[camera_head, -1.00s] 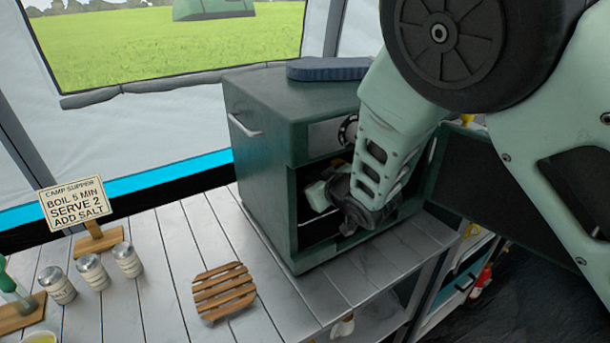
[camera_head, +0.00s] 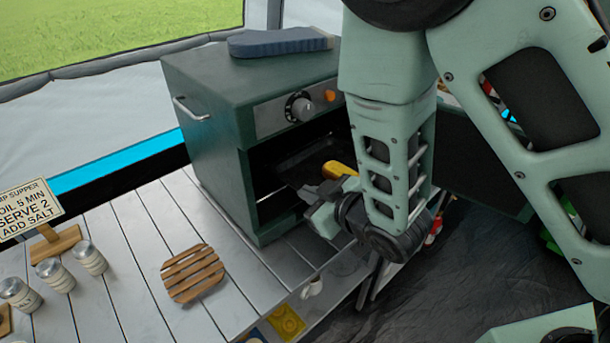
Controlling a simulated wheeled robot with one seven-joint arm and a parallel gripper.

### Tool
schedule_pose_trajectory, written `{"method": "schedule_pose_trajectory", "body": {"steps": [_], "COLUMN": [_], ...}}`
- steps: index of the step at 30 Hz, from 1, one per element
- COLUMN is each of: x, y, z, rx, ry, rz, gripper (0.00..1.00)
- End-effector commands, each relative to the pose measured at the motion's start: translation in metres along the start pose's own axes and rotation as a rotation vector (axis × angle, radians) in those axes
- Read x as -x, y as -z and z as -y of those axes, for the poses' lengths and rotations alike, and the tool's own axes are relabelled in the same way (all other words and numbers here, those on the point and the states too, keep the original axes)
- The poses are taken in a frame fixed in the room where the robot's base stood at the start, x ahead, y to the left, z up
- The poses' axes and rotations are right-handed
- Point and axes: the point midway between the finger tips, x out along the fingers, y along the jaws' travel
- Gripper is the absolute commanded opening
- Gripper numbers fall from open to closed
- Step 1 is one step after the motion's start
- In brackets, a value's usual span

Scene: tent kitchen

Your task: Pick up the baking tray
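The baking tray (camera_head: 296,160) is a dark, shallow sheet in the open mouth of the green oven (camera_head: 212,110). Its front part is largely hidden by my arm. A yellow-orange piece (camera_head: 340,170) shows at the tray's front right; I cannot tell if it belongs to the tray. My gripper (camera_head: 312,196) is at the oven opening, just in front of and slightly below the visible tray. Its fingers are partly hidden by the wrist, so I cannot see whether they are apart or closed on the tray's edge.
The oven door (camera_head: 470,165) hangs open on the right, behind my arm. A blue folded mitt (camera_head: 280,42) lies on the oven. A slatted wooden trivet (camera_head: 194,273) lies on the white plank table (camera_head: 130,260), left of the oven. Several jars (camera_head: 52,274) and a sign (camera_head: 28,208) stand further left.

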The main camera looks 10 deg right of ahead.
Motion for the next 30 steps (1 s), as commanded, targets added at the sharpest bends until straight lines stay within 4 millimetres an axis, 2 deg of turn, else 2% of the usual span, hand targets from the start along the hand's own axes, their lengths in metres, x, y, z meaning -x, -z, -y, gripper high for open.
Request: {"method": "schedule_pose_trajectory", "body": {"steps": [1,5,23,24,27,30], "x": [0.004,0.007,0.028,0.033,0.047,0.060], "y": [0.006,0.005,-0.008,-0.015,-0.021,-0.020], "z": [-0.002,-0.002,0.000,0.002,0.004,0.004], "rx": [0.003,0.003,-0.002,-0.003,-0.003,-0.002], "ry": [0.000,-0.001,-0.002,-0.002,-0.001,-0.001], "rz": [0.004,0.004,0.002,0.005,0.005,0.005], "gripper": [0.00,0.00,0.00,0.00,0.00,0.00]}}
